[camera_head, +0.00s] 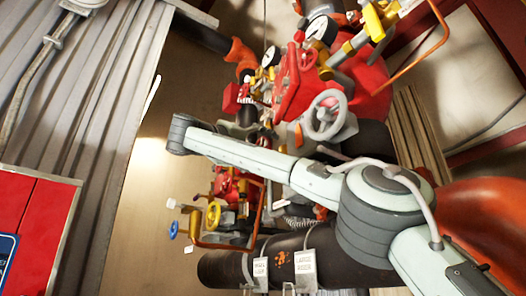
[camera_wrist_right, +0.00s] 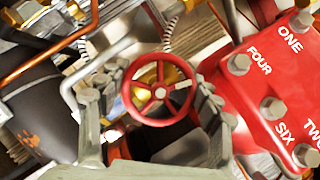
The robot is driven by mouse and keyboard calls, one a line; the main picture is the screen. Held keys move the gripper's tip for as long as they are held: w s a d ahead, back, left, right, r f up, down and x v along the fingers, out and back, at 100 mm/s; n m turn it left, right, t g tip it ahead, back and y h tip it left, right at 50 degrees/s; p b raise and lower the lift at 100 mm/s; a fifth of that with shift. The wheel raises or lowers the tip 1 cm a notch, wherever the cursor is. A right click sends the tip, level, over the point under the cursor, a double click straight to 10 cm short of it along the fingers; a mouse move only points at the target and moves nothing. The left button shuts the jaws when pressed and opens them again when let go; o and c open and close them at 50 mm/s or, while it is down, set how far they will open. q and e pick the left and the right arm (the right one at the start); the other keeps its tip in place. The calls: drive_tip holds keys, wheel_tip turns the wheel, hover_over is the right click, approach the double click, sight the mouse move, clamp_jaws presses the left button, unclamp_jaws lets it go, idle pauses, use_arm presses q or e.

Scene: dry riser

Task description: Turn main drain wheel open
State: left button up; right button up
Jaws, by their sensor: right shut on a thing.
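In the right wrist view a red spoked handwheel (camera_wrist_right: 160,93) sits in the middle, with brass behind its spokes. My right gripper (camera_wrist_right: 154,96) has one finger on each side of this wheel and is shut on its rim. I cannot tell from a label that it is the main drain wheel. In the head view my right arm comes in from the right and crosses in front of the piping; its gripper is not clearly seen there. My left gripper is in neither view.
A red block (camera_wrist_right: 265,95) with bolts and number words stands right of the gripper. The head view shows a grey handwheel (camera_head: 325,115), a yellow wheel (camera_head: 213,215), a blue wheel (camera_head: 173,229), gauges and a dark pipe (camera_head: 225,268) below. Corrugated panels (camera_head: 100,110) stand left.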

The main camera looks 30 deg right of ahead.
drive_tip(key=o, duration=1.2)
drive_tip(key=shift+c, duration=0.2)
drive_tip(key=v, duration=1.2)
